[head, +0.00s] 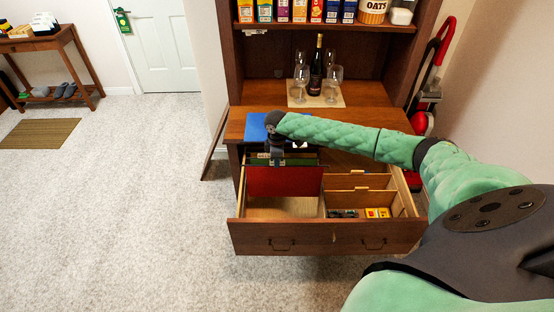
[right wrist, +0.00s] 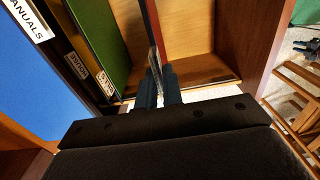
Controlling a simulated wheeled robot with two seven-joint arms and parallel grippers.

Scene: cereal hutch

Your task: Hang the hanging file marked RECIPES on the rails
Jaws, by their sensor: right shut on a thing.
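A red hanging file (head: 285,181) is in the left part of the open drawer, in front of the other files. Its marking cannot be read. My right gripper (head: 275,158) is over the drawer, shut on the file's upper edge. In the right wrist view, the fingers (right wrist: 158,88) pinch this thin edge, and the red file (right wrist: 163,35) shows nearly edge-on. A green file (right wrist: 101,35) is beside it, with a gap between. Whether the red file's hooks rest on the rails cannot be told. My left gripper is out of view.
The drawer (head: 283,236) has bare floor before the red file and wooden compartments with small boxes (head: 377,212) at right. A bottle (head: 315,68) and glasses stand on the hutch.

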